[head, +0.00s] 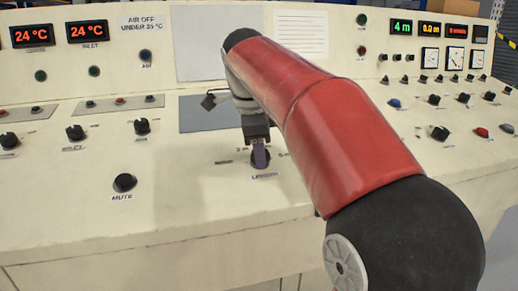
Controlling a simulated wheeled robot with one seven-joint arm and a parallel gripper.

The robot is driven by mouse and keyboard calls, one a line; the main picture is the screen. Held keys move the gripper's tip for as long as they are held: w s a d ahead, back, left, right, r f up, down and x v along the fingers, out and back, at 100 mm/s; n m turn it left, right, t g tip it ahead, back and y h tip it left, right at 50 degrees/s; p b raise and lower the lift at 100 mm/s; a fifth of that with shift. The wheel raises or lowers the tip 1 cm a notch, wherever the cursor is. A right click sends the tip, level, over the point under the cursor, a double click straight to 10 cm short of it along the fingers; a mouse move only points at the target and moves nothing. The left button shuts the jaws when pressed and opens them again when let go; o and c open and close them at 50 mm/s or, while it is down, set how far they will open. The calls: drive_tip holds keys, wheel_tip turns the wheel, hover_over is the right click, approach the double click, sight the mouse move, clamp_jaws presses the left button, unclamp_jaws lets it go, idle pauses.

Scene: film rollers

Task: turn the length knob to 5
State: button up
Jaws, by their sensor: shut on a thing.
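The length knob (260,160) is a dark round knob on the cream console, with a label below it that looks like LENGTH. My gripper (259,146) reaches down onto the knob from above and is shut on it. The fingers cover the knob's upper part, and its pointer direction cannot be made out. Scale marks beside the knob are partly hidden and too small to read surely. A green display (401,27) at the upper right reads 4 m.
My red arm crosses the middle and right of the console. A MUTE knob (124,183) stands to the left, with more knobs (142,127) behind it. Several knobs and buttons (482,132) lie at the right. The console's front area is bare.

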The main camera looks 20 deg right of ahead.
drive_tip(key=m, duration=0.4)
drive_tip(key=shift+w+m+g, duration=0.1)
drive_tip(key=shift+m+g, duration=0.2)
drive_tip(key=shift+m+y, duration=0.4)
drive_tip(key=shift+m, duration=1.1)
drive_tip(key=o, duration=1)
drive_tip(key=shift+d, duration=0.1)
drive_tip(key=shift+r, duration=0.15)
drive_tip(key=shift+s+a+r, duration=0.1)
drive_tip(key=shift+a+r, duration=0.05)
drive_tip(key=shift+r, duration=1.1)
drive_tip(key=shift+s+a+r, duration=0.15)
drive_tip(key=shift+r, duration=1.05)
drive_tip(key=shift+s+a+r, duration=0.1)
drive_tip(key=shift+a+r, duration=0.05)
drive_tip(key=shift+r, duration=1.1)
drive_tip(key=shift+s, duration=0.1)
